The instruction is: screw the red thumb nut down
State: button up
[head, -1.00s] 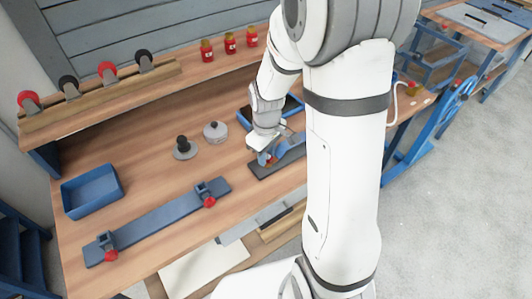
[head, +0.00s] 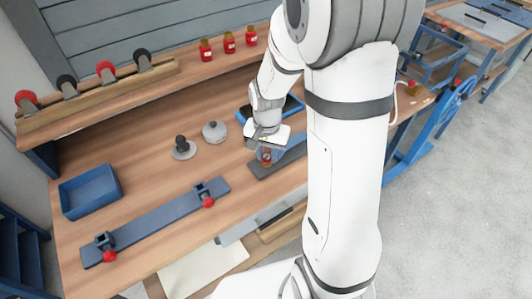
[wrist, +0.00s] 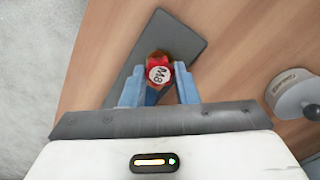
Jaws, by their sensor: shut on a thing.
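The red thumb nut (wrist: 159,73), marked M8 on its pale round top, sits between the two blue fingers of my gripper (wrist: 159,80) in the wrist view. The fingers are shut on its sides. A dark grey plate (wrist: 184,38) lies beneath it on the wooden bench. In the head view my gripper (head: 266,153) points down over this plate (head: 261,171), and a bit of red shows at the fingertips. The nut's underside and any thread below it are hidden.
A grey-lidded round item (head: 214,132) and a black-knobbed disc (head: 183,149) stand left of my gripper. A long blue-grey bar with red knobs (head: 155,221) and a blue tray (head: 90,192) lie farther left. Red jars (head: 229,43) stand on the back shelf.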

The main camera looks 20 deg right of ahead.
jog(key=m, duration=0.5)
jog(key=shift+m, duration=0.3)
jog(key=o, duration=1)
jog(key=shift+c, duration=0.2)
